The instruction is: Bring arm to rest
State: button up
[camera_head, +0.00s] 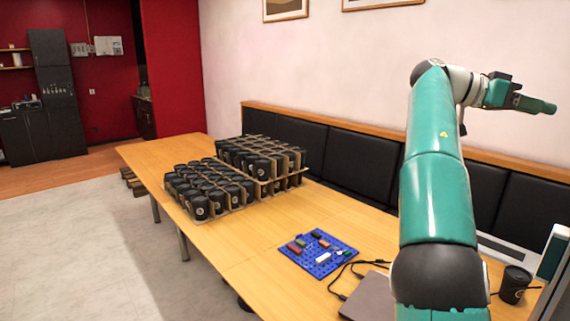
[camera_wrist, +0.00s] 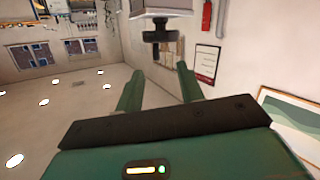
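My green arm rises at the right of the head view, bent at the top. My gripper (camera_head: 540,105) points to the right, high above the table and in front of the pale wall. In the wrist view, the two green fingers of my gripper (camera_wrist: 160,68) stand apart with nothing held between them. A grey block with a dark round part (camera_wrist: 160,36) shows beyond the fingers; I cannot tell what it is.
A wooden table (camera_head: 262,243) carries trays of black canisters (camera_head: 262,160), a blue pegboard with small blocks (camera_head: 320,253) and a grey laptop-like slab (camera_head: 368,298) with cables. One black canister (camera_head: 514,284) stands at right. A black padded bench (camera_head: 350,155) lines the wall.

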jog(key=s+a+f+n+t+y, duration=0.1)
jog(key=s+f+n+t+y, duration=0.45)
jog(key=f+n, duration=0.4)
jog(key=s+a+f+n+t+y, duration=0.1)
jog(key=s+a+f+n+y, duration=0.2)
jog(key=s+a+f, duration=0.3)
jog(key=s+a+f+n+t+y, duration=0.2)
jog(key=s+a+f, duration=0.4)
jog(key=a+f, duration=0.5)
jog(key=s+a+f+n+t+y, duration=0.2)
jog(key=s+a+f+n+y, duration=0.2)
jog(key=a+f, duration=0.5)
jog(key=s+a+n, duration=0.1)
jog(key=a, duration=0.6)
jog(key=shift+s+f, duration=0.35)
jog(key=shift+s, duration=0.05)
jog(key=shift+d+t, duration=0.1)
jog(key=shift+t, duration=0.15)
